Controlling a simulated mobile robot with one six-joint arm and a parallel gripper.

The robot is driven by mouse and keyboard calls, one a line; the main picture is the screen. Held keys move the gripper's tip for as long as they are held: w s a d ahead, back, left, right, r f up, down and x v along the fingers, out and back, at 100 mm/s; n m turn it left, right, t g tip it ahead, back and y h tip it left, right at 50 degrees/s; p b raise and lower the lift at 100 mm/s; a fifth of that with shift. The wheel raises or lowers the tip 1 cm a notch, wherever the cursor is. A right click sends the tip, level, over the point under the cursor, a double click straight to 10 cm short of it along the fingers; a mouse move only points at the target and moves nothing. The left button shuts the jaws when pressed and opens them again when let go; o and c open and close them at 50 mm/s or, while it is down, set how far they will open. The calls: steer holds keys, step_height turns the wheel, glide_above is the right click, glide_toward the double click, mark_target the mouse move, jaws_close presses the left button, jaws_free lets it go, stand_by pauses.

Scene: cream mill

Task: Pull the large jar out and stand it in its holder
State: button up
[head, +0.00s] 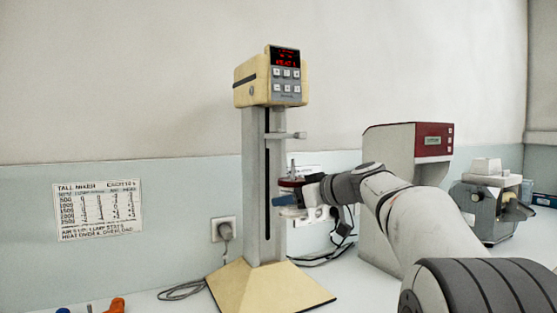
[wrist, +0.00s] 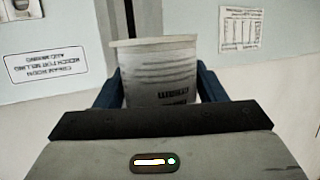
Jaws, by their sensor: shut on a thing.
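The large jar (wrist: 158,62) is a pale, ribbed cup with dark print, seen close up in the wrist view. It sits between the two blue fingers of my gripper (wrist: 160,78), which is shut on it. In the head view my gripper (head: 306,195) is beside the column of the tall cream mixer (head: 264,180), about halfway up. A dark red part (head: 291,183) and a pale part show at the fingers there. They are too small to tell apart clearly. I cannot tell which part is the holder.
The mixer stands on a wide cream base (head: 262,288), with a clamp arm (head: 285,135) above my gripper. A grey machine with a red panel (head: 418,139) and another bench device (head: 487,200) stand at right. An orange item (head: 114,305) lies at the lower left. Cables run behind the column.

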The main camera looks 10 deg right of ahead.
steer(key=shift+s+d+b, duration=0.2)
steer(key=shift+s+b, duration=0.2)
steer(key=shift+s, duration=0.2)
steer(key=shift+s+d+b, duration=0.2)
steer(key=shift+s+b, duration=0.2)
steer(key=shift+s, duration=0.15)
steer(key=shift+w+a+r, duration=0.1)
steer(key=shift+w+a+r+p, duration=0.1)
steer(key=shift+w+p, duration=0.25)
steer(key=shift+p, duration=0.2)
steer(key=w+p, duration=0.1)
steer(key=w+a+p, duration=0.1)
steer(key=shift+w, duration=0.35)
steer(key=shift+w+a+p, duration=0.2)
steer(key=shift+w+p, duration=0.5)
steer(key=shift+w, duration=0.15)
steer(key=shift+s+f, duration=0.1)
steer(key=shift+f, duration=0.1)
